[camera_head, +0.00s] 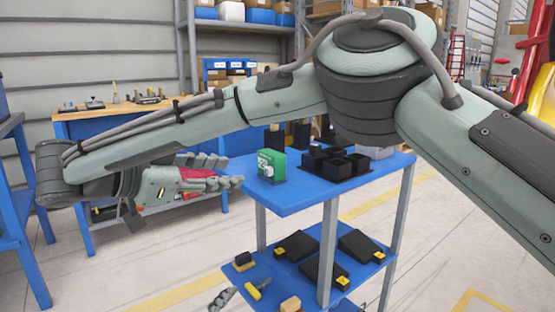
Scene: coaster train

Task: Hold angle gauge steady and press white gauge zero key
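A small green box-shaped device with a white face (271,165) stands upright on the blue cart's top shelf, near its left edge. I take it to be the angle gauge; its zero key is too small to make out. My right gripper (228,172) reaches in from the left, with its fingers pointing right towards the green device. Its fingers are apart, with a gap short of the device, and it looks empty. A grey jointed piece, apparently a fingertip of my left gripper (222,298), shows at the bottom edge; the rest is out of frame.
The blue cart (290,205) also bears black open bins (335,162) behind and right of the device. Its lower shelf holds black blocks with yellow tags (357,244) and a yellow-handled tool (257,288). A workbench (120,112) stands behind. My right arm crosses above the cart.

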